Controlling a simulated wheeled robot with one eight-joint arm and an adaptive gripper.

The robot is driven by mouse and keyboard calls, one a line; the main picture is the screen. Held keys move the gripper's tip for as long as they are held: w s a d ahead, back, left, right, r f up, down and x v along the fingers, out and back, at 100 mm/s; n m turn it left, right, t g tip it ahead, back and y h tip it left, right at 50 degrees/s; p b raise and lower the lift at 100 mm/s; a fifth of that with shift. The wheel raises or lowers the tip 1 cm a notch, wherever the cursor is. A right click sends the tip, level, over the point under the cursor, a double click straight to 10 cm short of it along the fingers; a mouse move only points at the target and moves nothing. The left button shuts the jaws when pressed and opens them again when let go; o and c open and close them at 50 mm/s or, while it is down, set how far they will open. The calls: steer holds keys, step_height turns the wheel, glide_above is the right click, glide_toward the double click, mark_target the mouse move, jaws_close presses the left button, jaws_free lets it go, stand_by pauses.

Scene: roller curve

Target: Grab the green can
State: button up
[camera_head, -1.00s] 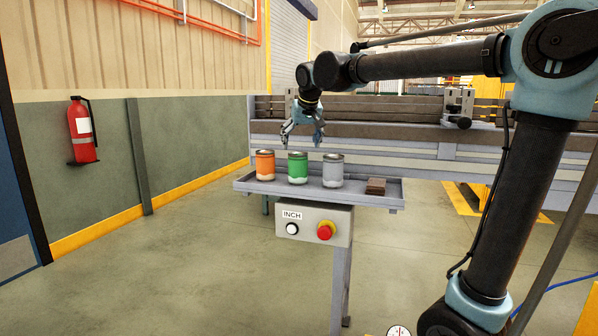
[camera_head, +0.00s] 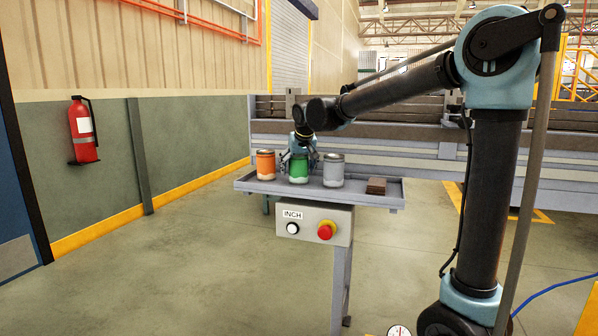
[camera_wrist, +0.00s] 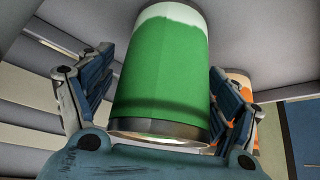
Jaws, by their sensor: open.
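The green can (camera_head: 298,168) stands on the grey tray (camera_head: 365,199), between the orange can (camera_head: 265,165) and the grey can (camera_head: 333,171). In the wrist view the green can (camera_wrist: 160,75) lies between the two open fingers of my gripper (camera_wrist: 160,95). A gap shows between the left finger and the can. The right finger looks close to it; I cannot tell if it touches. The orange can (camera_wrist: 240,85) shows partly behind the right finger.
A dark brown block (camera_head: 376,185) lies on the tray's right side. A control box (camera_head: 314,224) with a white and a red button hangs below the tray's front. The grey roller machine (camera_head: 420,150) stands behind the tray.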

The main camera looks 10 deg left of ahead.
steer(key=shift+w+a+f, duration=0.1)
steer(key=shift+w+f, duration=0.15)
steer(key=shift+f, duration=0.2)
steer(key=c, duration=1.1)
